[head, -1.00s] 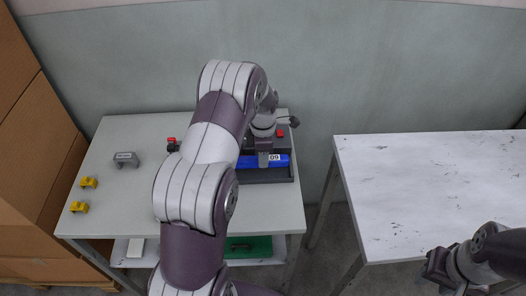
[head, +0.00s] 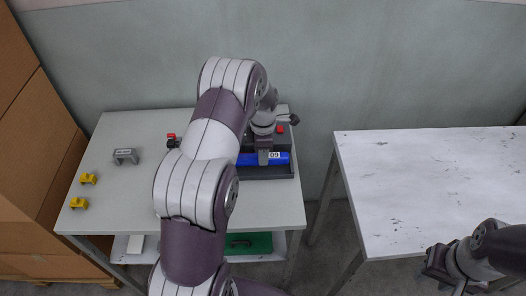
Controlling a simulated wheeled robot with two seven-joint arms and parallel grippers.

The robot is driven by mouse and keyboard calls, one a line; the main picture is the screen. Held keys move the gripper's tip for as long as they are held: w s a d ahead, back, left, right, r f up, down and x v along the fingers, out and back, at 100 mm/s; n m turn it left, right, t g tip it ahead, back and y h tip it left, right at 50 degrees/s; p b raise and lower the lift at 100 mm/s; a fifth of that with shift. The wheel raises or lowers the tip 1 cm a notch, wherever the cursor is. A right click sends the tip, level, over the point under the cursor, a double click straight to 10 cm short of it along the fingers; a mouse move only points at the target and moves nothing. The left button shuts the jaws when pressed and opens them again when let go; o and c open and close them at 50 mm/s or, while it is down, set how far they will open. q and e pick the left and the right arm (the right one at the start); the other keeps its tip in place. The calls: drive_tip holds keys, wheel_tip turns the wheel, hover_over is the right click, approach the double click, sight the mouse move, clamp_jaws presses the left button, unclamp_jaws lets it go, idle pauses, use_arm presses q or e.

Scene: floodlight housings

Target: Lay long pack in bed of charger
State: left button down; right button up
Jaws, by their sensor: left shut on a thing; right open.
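The long blue pack (head: 282,158), with a white label reading 09, lies along the bed of the dark charger (head: 286,171). The charger sits at the right side of the left table, and my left arm hides its left part. My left gripper (head: 264,160) points down over the charger and is shut on the blue pack. The pack looks level and inside the charger's walls; I cannot tell whether it touches the bed floor. My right gripper (head: 434,268) is open and empty by the front edge of the right table.
Two yellow pieces (head: 83,190) and a grey bracket-like block (head: 125,156) stand on the left table (head: 120,215). A red-topped part (head: 172,139) is near the arm. A green item (head: 248,244) lies on the lower shelf. The right table (head: 420,180) is bare; cardboard boxes (head: 35,170) stand at left.

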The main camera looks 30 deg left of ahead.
use_arm(q)
drive_tip(key=shift+f+b, duration=0.6)
drive_tip(key=shift+f, duration=0.7)
idle(0.5)
drive_tip(key=c, duration=0.6)
unclamp_jaws()
drive_tip(key=shift+c, duration=0.2)
drive_tip(key=shift+r, duration=0.1)
wheel_tip(320, 180, up, 13)
drive_tip(key=shift+f, duration=0.2)
